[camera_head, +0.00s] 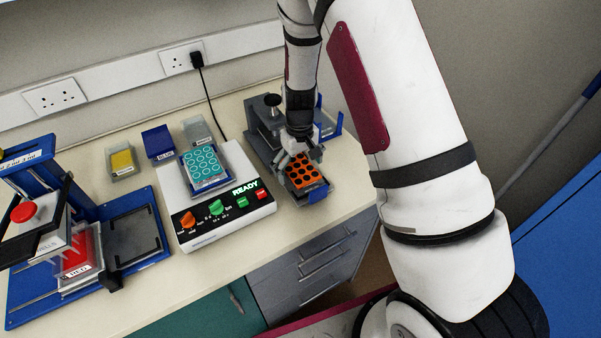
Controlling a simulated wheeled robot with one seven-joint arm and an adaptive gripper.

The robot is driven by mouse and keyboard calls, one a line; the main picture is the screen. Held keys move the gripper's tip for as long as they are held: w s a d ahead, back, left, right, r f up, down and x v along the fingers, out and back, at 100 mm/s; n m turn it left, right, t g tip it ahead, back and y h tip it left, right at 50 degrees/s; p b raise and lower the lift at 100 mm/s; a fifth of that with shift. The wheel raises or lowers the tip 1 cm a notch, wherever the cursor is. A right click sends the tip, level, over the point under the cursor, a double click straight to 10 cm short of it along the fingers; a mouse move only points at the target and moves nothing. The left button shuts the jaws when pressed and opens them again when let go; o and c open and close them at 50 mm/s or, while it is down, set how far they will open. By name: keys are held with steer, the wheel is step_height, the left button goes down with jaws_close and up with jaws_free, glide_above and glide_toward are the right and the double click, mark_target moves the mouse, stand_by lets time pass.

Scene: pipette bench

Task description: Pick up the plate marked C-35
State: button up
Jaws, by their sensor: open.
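An orange plate with dark round wells (305,174) lies in a grey holder at the right end of the bench. A teal plate with ringed wells (204,166) sits on top of the white READY device. No C-35 mark is legible on either plate, so I cannot tell which one bears it. My gripper (293,155) points down at the back left edge of the orange plate and covers part of it. It is open; its fingertips are small here, and I cannot tell whether they touch the plate.
The white READY device (232,207) has knobs in front. A blue-framed press (55,225) with a red plate (76,254) stands left. A yellow-topped box (122,162), a blue box (158,142) and a grey box (197,130) stand behind. A black cable (208,100) hangs at the wall.

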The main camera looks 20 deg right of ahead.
steer(key=shift+s, duration=0.1)
steer(key=c, duration=1.4)
steer(key=shift+f, duration=0.1)
steer(key=shift+c, duration=0.4)
step_height(320, 180, up, 9)
steer(key=shift+r+b, duration=0.1)
steer(key=shift+b, duration=0.65)
steer(key=shift+r, duration=0.5)
steer(key=shift+r+p, duration=0.45)
steer(key=shift+r, duration=1.05)
steer(key=shift+c, duration=0.2)
